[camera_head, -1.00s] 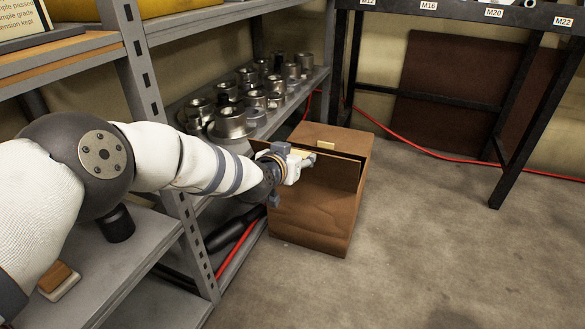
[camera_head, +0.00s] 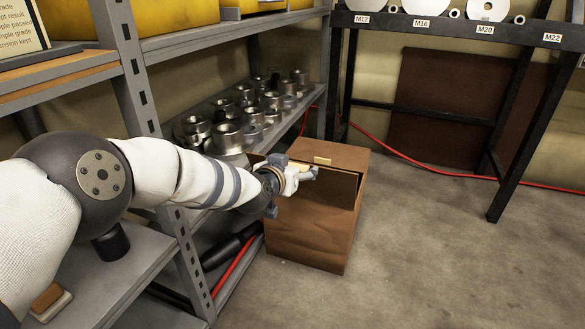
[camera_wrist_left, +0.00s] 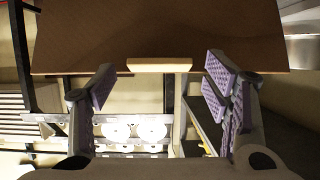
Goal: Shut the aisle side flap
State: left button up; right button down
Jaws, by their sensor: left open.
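A brown box (camera_head: 305,235) stands on the floor beside the grey rack. Its far top flap (camera_head: 345,154) lies about flat, with a tan tab at its edge. A nearer brown panel (camera_head: 338,188) stands tilted at the top, with a dark gap between it and the far flap. My left gripper (camera_head: 312,173) is open at this panel's upper edge, and its fingers partly hide it. In the left wrist view a brown flap (camera_wrist_left: 160,35) with a tan tab (camera_wrist_left: 160,65) lies ahead, the tab between the open fingers. Contact cannot be told. My right gripper is not in view.
A black-legged bench (camera_head: 430,112) stands behind, with a red cable (camera_head: 400,155) on the floor. The concrete floor (camera_head: 450,260) to the right is clear.

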pick_arm(q)
jog(key=v, duration=1.2)
